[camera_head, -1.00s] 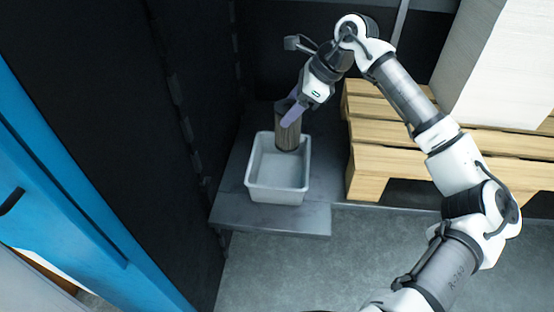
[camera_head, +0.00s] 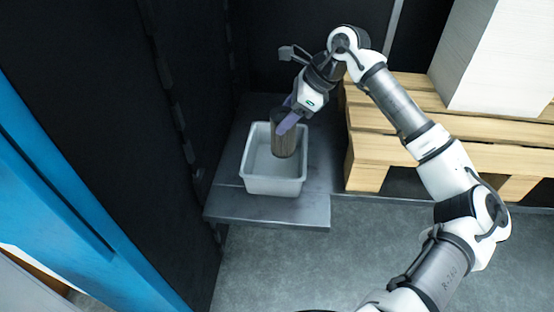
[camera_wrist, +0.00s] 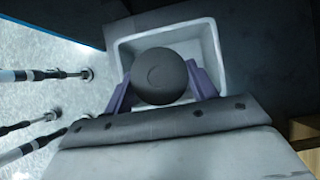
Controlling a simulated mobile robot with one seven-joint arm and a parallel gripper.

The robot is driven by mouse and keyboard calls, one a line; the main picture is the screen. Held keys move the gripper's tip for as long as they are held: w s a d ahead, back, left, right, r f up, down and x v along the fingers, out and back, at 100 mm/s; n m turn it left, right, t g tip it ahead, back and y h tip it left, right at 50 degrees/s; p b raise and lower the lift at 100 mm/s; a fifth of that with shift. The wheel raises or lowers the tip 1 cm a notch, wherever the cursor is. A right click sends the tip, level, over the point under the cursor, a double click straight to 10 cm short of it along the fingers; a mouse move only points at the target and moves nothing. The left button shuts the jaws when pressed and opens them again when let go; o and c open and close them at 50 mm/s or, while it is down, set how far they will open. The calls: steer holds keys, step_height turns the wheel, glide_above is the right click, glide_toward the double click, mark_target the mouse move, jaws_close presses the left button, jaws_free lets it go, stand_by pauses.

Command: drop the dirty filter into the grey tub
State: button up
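The dirty filter (camera_head: 284,138) is a dark brown-grey cylinder, held upright between the purple fingers of my gripper (camera_head: 287,119). In the head view its lower end overlaps the inside of the grey tub (camera_head: 274,186), towards the tub's right and back side. In the wrist view the filter's dark round end cap (camera_wrist: 160,76) sits between the two purple fingers (camera_wrist: 161,90), with the tub's pale rim (camera_wrist: 214,50) around and behind it. Whether the filter touches the tub floor cannot be told.
The tub stands on a dark grey shelf (camera_head: 270,211) beside a black wall (camera_head: 110,110). A wooden pallet (camera_head: 375,150) with a tall white stack (camera_head: 500,60) stands to the right. A blue frame (camera_head: 70,190) is at the left. Grey floor (camera_head: 330,250) lies in front.

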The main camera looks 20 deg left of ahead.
steer(key=o, duration=0.5)
steer(key=p+v, duration=0.3)
steer(key=v, duration=1.1)
steer(key=shift+a, duration=0.1)
